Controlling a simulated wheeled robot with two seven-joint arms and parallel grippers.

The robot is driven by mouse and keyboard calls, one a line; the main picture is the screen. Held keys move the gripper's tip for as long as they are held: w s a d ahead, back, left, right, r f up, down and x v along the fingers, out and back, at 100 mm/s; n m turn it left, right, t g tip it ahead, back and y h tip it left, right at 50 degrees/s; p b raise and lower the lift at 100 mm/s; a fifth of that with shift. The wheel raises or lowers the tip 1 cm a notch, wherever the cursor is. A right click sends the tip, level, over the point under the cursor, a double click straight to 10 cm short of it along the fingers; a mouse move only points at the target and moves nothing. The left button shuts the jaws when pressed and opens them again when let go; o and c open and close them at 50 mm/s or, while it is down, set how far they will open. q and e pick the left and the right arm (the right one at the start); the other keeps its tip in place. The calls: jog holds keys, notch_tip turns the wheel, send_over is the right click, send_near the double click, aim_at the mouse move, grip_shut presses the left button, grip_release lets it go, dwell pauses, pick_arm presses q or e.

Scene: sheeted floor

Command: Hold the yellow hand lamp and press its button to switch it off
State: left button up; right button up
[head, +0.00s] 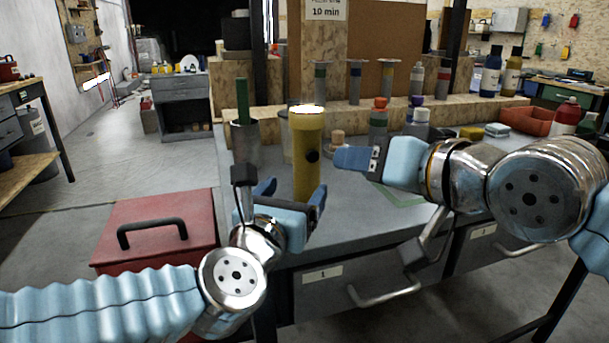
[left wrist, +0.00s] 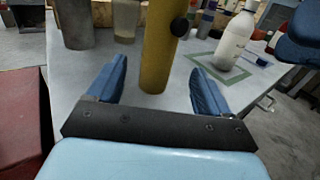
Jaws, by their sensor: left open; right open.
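The yellow hand lamp (head: 308,165) stands upright on the grey workbench, its top glowing bright. A dark round button (head: 312,156) is on its side. In the left wrist view the lamp (left wrist: 157,60) stands just beyond and between my open fingers, apart from them. My left gripper (head: 292,192) is open, low in front of the lamp; in the left wrist view its two blue fingers (left wrist: 155,85) are spread wide with nothing between them. My right gripper (head: 352,159) is to the right of the lamp near button height, pointing left at it; its fingers overlap in this view.
A red toolbox (head: 158,225) with a black handle sits at the left of the bench. A metal cup (head: 246,143) stands left of the lamp. A white bottle (left wrist: 233,42) stands to the right in the left wrist view. Several bottles and an orange bin (head: 526,121) are behind.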

aim_at(310, 168)
pick_arm(q)
jog(key=x, duration=0.9)
jog(key=shift+w+d, duration=0.1)
jog(key=shift+w, duration=0.3)
jog(key=c, duration=1.1)
jog(key=shift+c, duration=0.3)
pick_arm(e)
grip_shut()
